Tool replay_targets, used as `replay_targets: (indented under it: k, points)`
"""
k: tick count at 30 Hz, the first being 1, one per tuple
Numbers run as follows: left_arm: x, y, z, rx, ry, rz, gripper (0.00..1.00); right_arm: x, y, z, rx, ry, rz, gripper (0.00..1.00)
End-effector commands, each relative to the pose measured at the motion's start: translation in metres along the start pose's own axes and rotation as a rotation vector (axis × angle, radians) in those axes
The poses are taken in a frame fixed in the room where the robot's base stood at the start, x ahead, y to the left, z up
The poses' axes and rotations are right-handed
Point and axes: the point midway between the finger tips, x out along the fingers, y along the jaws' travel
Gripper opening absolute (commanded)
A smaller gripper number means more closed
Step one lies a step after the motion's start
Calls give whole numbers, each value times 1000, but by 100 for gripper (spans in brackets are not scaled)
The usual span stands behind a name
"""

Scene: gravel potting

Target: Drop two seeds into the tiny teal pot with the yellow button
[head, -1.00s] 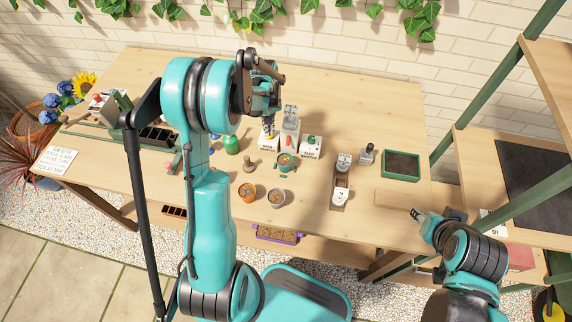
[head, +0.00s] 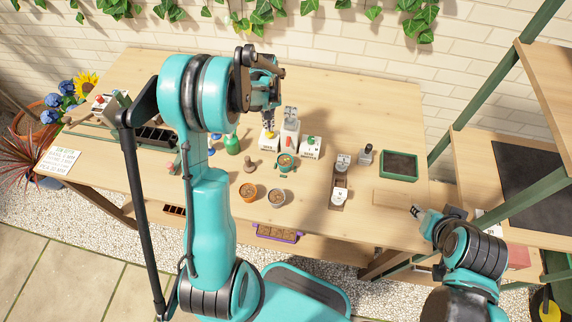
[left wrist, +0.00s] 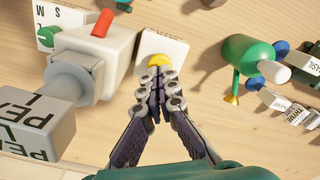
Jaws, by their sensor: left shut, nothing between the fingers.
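The tiny teal pot (head: 286,163) stands on the table in front of the white boxes, with brown fill showing at its top. The yellow button is on a small white box (head: 268,144); in the left wrist view the button (left wrist: 157,62) is at the fingertips. My left gripper (head: 269,128) is shut and empty, pointing down at that button. Its fingertips (left wrist: 158,76) overlap the button's near edge; I cannot tell whether they press it. My right gripper (head: 417,212) is low at the table's front right; its finger gap is too small to judge.
The table's right front is mostly clear.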

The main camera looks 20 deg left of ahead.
Motion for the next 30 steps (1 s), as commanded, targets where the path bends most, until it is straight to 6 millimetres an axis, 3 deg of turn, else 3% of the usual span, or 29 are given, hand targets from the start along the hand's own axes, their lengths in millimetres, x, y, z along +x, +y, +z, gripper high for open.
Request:
replay_targets:
  k: [16,30]
  points:
    - [-49,0,0,0,0,0,0,-26,0,-19,0,0,0,40]
    - [-50,0,0,0,0,0,0,-26,0,-18,0,0,0,40]
